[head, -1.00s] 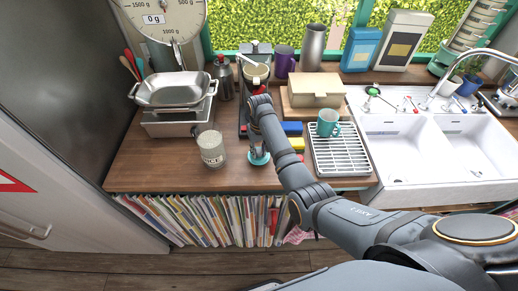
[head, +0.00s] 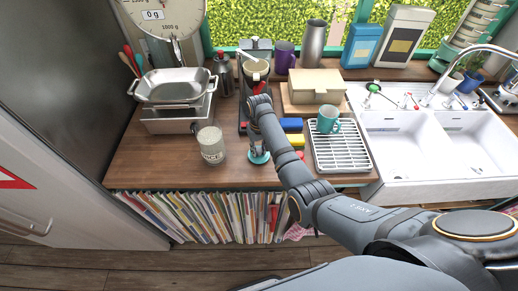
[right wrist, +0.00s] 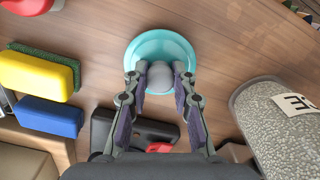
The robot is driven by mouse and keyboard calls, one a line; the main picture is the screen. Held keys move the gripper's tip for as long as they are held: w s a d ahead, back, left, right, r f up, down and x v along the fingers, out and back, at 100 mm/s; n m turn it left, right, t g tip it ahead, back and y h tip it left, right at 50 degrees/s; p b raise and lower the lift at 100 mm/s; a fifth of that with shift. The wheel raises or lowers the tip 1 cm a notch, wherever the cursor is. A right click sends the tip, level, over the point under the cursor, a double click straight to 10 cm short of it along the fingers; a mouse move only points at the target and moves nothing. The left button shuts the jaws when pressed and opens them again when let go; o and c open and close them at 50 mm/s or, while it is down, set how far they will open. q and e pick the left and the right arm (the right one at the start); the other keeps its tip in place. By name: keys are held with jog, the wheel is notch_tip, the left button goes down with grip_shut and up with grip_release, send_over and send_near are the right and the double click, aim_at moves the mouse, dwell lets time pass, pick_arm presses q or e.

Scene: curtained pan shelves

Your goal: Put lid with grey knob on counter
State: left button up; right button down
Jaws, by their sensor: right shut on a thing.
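The lid (right wrist: 150,46) is a turquoise disc with a grey knob (right wrist: 160,75). In the right wrist view my right gripper (right wrist: 160,80) is shut on the knob, one finger on each side. In the head view the lid (head: 258,157) shows at the counter's front part, below the end of my right arm, and the gripper (head: 258,148) is partly hidden by the arm. The lid is at or very close to the wooden counter (head: 165,160); I cannot tell whether it touches. My left gripper is not in view.
A glass jar of grain (head: 211,145) stands close to the left of the lid. Blue (head: 292,125) and yellow (head: 296,140) sponges lie to the right, before the drying rack (head: 341,152). A coffee machine (head: 254,80) stands behind. The counter's front edge is near.

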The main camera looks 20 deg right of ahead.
jog(key=shift+f, duration=0.15)
jog(key=c, duration=1)
grip_release()
jog(key=c, duration=0.4)
